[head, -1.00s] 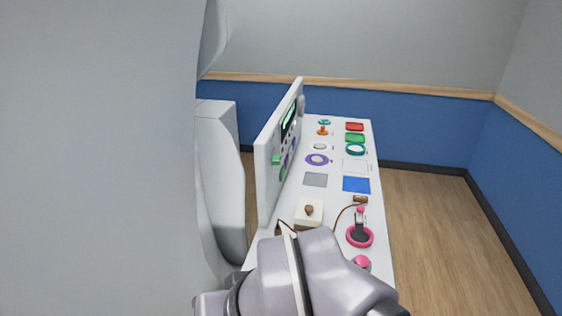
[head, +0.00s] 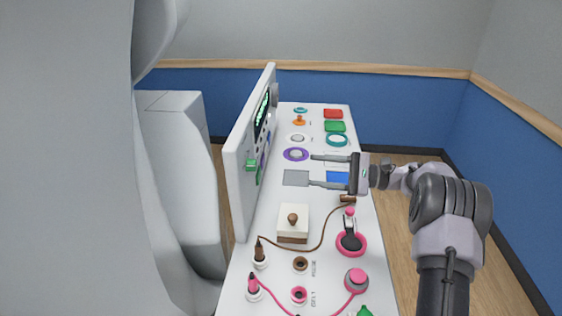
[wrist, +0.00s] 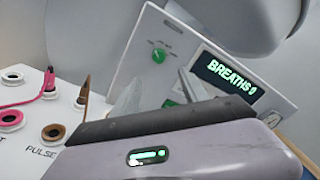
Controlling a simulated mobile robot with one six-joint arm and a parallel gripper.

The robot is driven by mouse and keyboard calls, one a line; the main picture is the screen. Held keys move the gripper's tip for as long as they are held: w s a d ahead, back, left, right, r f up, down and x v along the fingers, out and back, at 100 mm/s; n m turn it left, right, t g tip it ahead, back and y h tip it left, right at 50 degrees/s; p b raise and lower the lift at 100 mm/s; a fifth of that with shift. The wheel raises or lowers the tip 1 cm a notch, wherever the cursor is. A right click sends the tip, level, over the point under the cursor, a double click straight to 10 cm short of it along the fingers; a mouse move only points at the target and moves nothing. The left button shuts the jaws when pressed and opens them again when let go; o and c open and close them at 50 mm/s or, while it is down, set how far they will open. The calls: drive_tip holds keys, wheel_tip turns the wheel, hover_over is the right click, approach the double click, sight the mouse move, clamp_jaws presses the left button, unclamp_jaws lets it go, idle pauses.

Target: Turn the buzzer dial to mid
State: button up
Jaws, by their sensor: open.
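An upright white panel (head: 240,180) stands along the left side of the white table. A green knob (head: 251,165) sticks out of its face near the front end. It also shows in the wrist view (wrist: 158,56), with a label too small to read, so I cannot confirm it is the buzzer dial. My gripper (head: 311,170) is open and empty over the table, its fingers pointing left toward the panel. In the wrist view my gripper (wrist: 158,88) shows its fingers below the green knob, apart from it. A second green part (wrist: 170,103) shows between the fingers, partly hidden.
The table holds a white box with a brown knob (head: 292,222), a pink ring stand (head: 351,243), a brown cable (head: 318,247), pink and brown plugs and sockets at the front, and coloured pads and rings behind. A screen reading BREATHS (wrist: 228,78) sits on the panel.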

sight(252, 165)
drive_tip(key=b+x, duration=0.3)
drive_tip(key=x, duration=1.3)
drive_tip(key=shift+a, duration=0.25)
drive_tip(key=shift+s, duration=0.1)
drive_tip(key=shift+c, duration=0.4)
clamp_jaws()
